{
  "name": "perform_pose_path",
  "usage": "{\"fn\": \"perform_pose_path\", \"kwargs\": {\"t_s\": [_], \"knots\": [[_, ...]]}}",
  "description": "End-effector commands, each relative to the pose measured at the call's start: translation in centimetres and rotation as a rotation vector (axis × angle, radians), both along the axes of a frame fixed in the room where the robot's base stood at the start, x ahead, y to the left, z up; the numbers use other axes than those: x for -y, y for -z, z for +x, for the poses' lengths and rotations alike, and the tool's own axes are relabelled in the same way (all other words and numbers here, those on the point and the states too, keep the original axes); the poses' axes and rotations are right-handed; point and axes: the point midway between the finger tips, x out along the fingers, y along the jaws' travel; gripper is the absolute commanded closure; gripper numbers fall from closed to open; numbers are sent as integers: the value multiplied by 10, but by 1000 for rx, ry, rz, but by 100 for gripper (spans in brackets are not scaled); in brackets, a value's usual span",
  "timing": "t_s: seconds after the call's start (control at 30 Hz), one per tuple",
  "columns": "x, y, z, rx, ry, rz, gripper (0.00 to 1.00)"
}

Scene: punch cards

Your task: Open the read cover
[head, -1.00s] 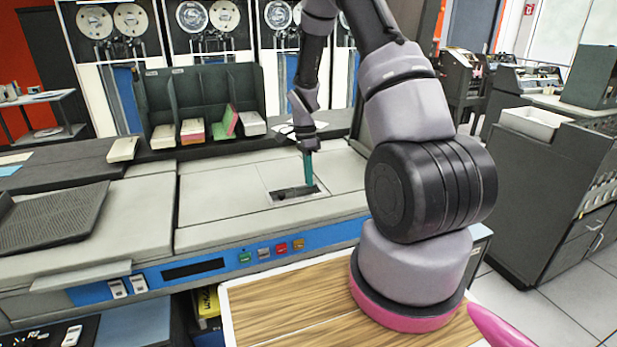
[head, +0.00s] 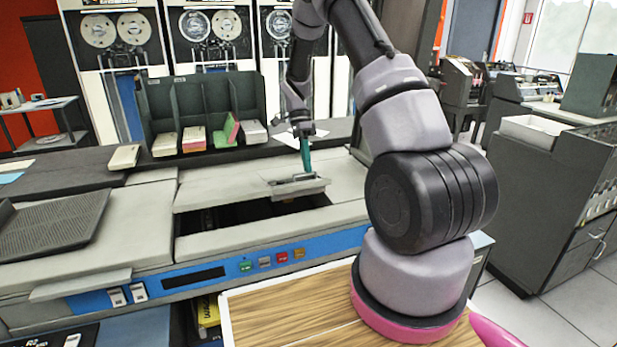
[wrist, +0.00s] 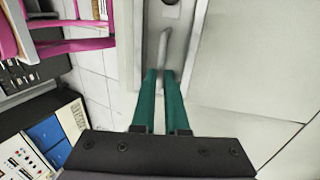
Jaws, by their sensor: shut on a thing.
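The read cover (head: 225,188) is a pale grey panel on top of the card machine. Its front edge is raised, and a dark opening (head: 235,217) shows beneath it. My gripper (head: 306,172) is at the handle recess near the cover's front right, with its teal fingers pointing down. In the wrist view my gripper (wrist: 162,72) has its two teal fingers closed around the lower end of a slim grey handle (wrist: 164,48). The cover (wrist: 222,60) also fills the right of that view. The far edge of the cover is partly hidden by my arm.
A dark rack (head: 205,110) with several card decks stands behind the machine. Buttons (head: 264,261) line the blue front strip. A ridged dark tray (head: 52,220) is at the left. A wooden top (head: 290,305) lies in front.

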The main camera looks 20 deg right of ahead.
Motion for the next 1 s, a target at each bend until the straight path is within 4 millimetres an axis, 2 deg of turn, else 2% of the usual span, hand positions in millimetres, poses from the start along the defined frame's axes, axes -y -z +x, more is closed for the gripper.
{"fn": "perform_pose_path", "kwargs": {"t_s": [0.03, 0.1, 0.2, 0.33, 0.6, 0.63, 0.67, 1.0], "knots": [[0, -14, 12, 11, -4, -3, 100], [0, -28, 20, 12, -2, -2, 100], [0, -39, 29, 11, -4, -1, 100], [0, -45, 34, 12, -6, -1, 100], [0, -45, 34, 12, -6, -1, 100], [0, -45, 34, 12, -6, -1, 72], [0, -45, 34, 12, -6, -1, 60], [0, -47, 33, 7, -3, -1, 59]]}}
